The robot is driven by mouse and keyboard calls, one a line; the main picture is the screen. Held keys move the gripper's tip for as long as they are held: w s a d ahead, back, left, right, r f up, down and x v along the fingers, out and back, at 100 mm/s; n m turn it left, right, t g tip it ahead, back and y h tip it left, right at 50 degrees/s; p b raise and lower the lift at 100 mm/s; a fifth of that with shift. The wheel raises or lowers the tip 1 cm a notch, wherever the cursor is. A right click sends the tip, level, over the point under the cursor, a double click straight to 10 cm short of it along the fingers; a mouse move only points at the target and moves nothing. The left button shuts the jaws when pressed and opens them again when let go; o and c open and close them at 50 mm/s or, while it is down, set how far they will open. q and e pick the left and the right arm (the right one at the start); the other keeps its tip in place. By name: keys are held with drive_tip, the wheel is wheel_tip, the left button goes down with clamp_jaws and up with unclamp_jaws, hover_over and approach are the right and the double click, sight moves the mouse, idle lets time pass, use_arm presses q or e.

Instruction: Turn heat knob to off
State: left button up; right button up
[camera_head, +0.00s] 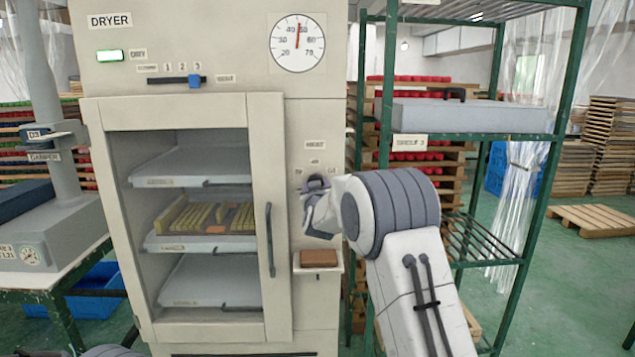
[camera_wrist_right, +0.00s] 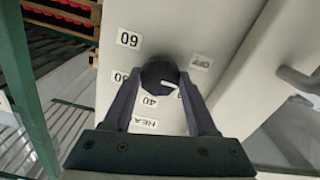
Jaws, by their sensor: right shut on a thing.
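The OFF label (camera_wrist_right: 201,62) is at the upper right of the knob, and 60 is at the upper left. My right gripper (camera_wrist_right: 160,88) is shut on the knob, one finger on each side. In the head view my right gripper (camera_head: 318,200) is at the panel below the HEAT label (camera_head: 315,145) and hides most of the knob. My left gripper is not clearly visible.
The dryer door (camera_head: 265,130) is closed, with its vertical handle (camera_head: 270,240) left of my right gripper. A small shelf with a brown block (camera_head: 319,258) is just below the gripper. A green metal rack (camera_head: 545,190) stands close on the right. The dial (camera_head: 298,43) is above.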

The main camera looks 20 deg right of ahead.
drive_tip(key=n, duration=0.2)
drive_tip(key=n+p, duration=0.1)
drive_tip(key=n, duration=0.1)
drive_tip(key=n+p, duration=0.1)
drive_tip(key=n, duration=0.1)
drive_tip(key=shift+f, duration=0.3)
drive_tip(key=shift+d+n, duration=0.1)
drive_tip(key=shift+n, duration=0.2)
drive_tip(key=o, duration=1.4)
drive_tip(key=shift+c, duration=0.2)
drive_tip(key=shift+r, duration=0.15)
drive_tip(key=shift+s, duration=0.1)
drive_tip(key=b+v, duration=0.2)
drive_tip(key=v, duration=0.8)
